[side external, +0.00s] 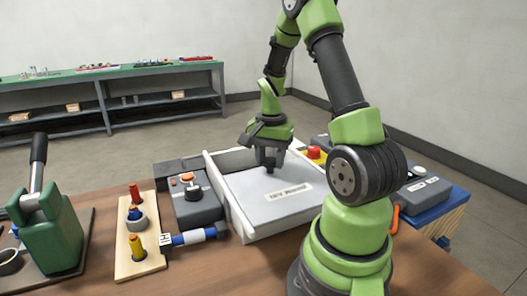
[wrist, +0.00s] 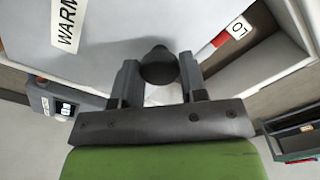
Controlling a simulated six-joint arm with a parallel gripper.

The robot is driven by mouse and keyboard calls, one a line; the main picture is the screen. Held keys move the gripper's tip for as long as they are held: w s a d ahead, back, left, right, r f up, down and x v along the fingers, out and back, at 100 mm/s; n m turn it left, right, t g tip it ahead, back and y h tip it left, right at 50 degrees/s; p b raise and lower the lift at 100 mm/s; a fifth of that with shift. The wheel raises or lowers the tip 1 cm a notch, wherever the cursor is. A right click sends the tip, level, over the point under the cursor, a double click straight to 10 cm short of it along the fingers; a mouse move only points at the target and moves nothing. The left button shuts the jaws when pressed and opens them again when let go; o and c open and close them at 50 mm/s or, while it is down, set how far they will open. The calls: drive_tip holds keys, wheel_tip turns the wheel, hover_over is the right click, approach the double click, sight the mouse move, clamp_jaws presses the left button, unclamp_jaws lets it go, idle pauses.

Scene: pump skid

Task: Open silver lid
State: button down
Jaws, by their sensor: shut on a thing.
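The silver lid (side external: 262,190) is a flat light-grey panel with a white printed label, set inside a pale frame on the wooden table. In the wrist view, the lid (wrist: 110,30) fills the upper left, with part of its label reading "WARM". A dark round knob (wrist: 158,66) stands on the lid. My gripper (side external: 270,160) is at the lid's far edge. In the wrist view, my gripper (wrist: 158,82) has its two fingers either side of the knob, shut on it. An uncovered dark gap (side external: 236,159) shows beyond the lid's far edge.
Left of the frame are a grey control box (side external: 197,203), a wooden peg board (side external: 137,247) and a green lever device (side external: 55,230). A blue-and-white cylinder (side external: 190,238) lies near the frame. A red button (side external: 314,153) is at the right.

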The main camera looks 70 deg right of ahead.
drive_tip(key=shift+s+a, duration=0.25)
drive_tip(key=shift+a, duration=0.05)
drive_tip(key=c, duration=0.7)
unclamp_jaws()
drive_tip(key=shift+o, duration=0.2)
wheel_tip(320, 180, up, 10)
